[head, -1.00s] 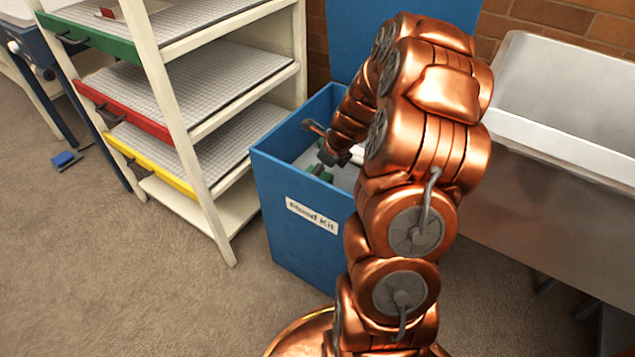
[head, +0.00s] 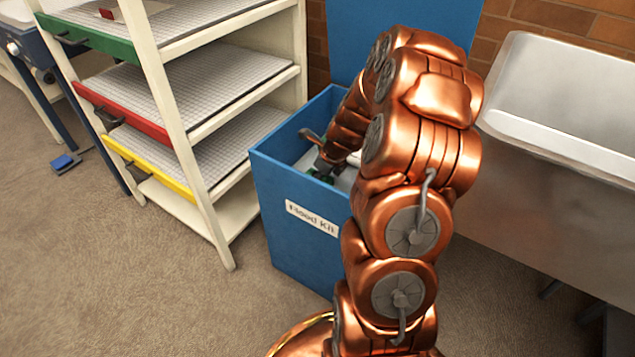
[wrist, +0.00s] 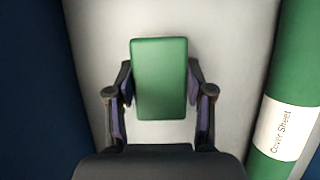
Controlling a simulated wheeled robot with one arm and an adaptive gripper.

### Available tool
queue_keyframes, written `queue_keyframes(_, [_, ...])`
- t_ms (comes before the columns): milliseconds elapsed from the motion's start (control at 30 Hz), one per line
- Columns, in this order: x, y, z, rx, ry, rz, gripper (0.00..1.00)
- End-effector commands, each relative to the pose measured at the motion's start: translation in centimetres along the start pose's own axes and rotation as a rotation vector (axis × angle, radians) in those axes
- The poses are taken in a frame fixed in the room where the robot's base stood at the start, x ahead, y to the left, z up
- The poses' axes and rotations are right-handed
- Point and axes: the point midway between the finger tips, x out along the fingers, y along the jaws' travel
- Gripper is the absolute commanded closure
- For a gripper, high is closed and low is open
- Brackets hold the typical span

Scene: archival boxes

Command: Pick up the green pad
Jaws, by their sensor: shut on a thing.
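The green pad (wrist: 160,75) is a small rectangular block, seen in the middle of the wrist view. My gripper (wrist: 160,100) is shut on it, one finger against each long side. In the head view my gripper (head: 322,170) is down inside the blue box labelled "Flood Kit" (head: 290,225), and only a little green shows beneath it. The pad is over the pale floor of the box; I cannot tell whether it touches that floor.
A green roll labelled "Cover Sheet" (wrist: 295,80) lies right of the pad. The box's dark blue wall (wrist: 30,80) is on the left. A shelf rack (head: 190,130) stands left of the box, and a metal sink (head: 570,110) stands right.

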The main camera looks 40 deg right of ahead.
Motion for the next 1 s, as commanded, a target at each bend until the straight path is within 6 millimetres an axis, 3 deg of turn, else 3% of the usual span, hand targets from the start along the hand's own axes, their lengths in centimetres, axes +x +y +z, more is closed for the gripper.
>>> queue_keyframes(100, [0.0, 0.0, 0.0, 0.0, 0.0, 0.0, 0.82])
queue_keyframes(367, [-0.4, 0.0, 0.1, 0.0, 0.0, -0.001, 0.82])
queue_keyframes(800, [-7.1, -0.1, 2.9, -0.001, -0.001, -0.005, 0.82])
queue_keyframes(1000, [-8.9, -0.1, 3.7, -0.001, -0.001, -0.002, 0.82])
